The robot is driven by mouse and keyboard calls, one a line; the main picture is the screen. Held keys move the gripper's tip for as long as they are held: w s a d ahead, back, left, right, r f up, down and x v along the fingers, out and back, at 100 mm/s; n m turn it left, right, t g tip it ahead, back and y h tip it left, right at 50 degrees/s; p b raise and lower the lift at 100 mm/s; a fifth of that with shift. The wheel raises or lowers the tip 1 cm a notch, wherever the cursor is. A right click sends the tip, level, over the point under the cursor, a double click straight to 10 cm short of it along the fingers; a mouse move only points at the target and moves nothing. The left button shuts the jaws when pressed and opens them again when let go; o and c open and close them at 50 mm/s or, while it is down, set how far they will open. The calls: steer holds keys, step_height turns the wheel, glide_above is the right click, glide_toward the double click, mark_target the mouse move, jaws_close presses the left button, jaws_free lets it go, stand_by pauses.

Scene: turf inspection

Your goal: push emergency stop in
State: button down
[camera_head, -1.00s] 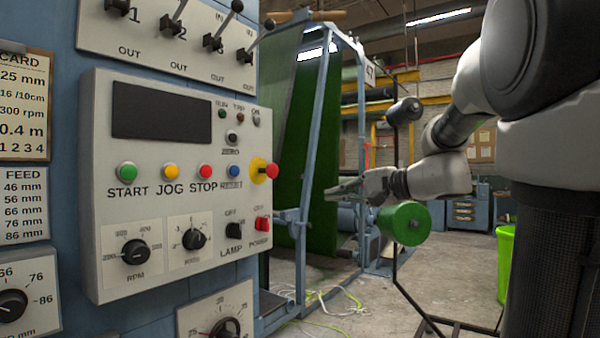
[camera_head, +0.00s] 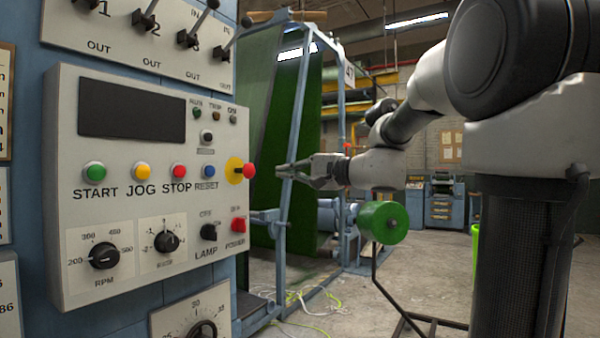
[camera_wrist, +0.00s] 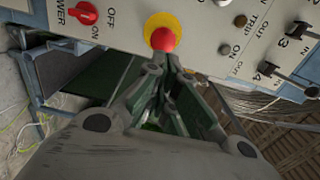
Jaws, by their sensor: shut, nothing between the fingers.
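The emergency stop is a red mushroom button (camera_head: 249,171) on a yellow round plate (camera_head: 233,170), at the right edge of the light grey control panel (camera_head: 120,259). It stands out from the panel. My gripper (camera_head: 279,170) is shut and empty. Its fingertips point left at the button, at about its height, with a small gap showing in the head view. In the wrist view, the red button (camera_wrist: 163,40) lies just beyond the fingertips (camera_wrist: 166,66); whether they touch cannot be told there.
The blue RESET button (camera_head: 208,171) and red STOP button (camera_head: 179,171) sit left of the emergency stop. The red POWER switch (camera_head: 238,225) is below it. A blue machine frame (camera_head: 300,130) with green turf and a green roller (camera_head: 382,222) stand behind my gripper.

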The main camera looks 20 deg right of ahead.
mark_target(244, 170)
steer(key=x, duration=0.8)
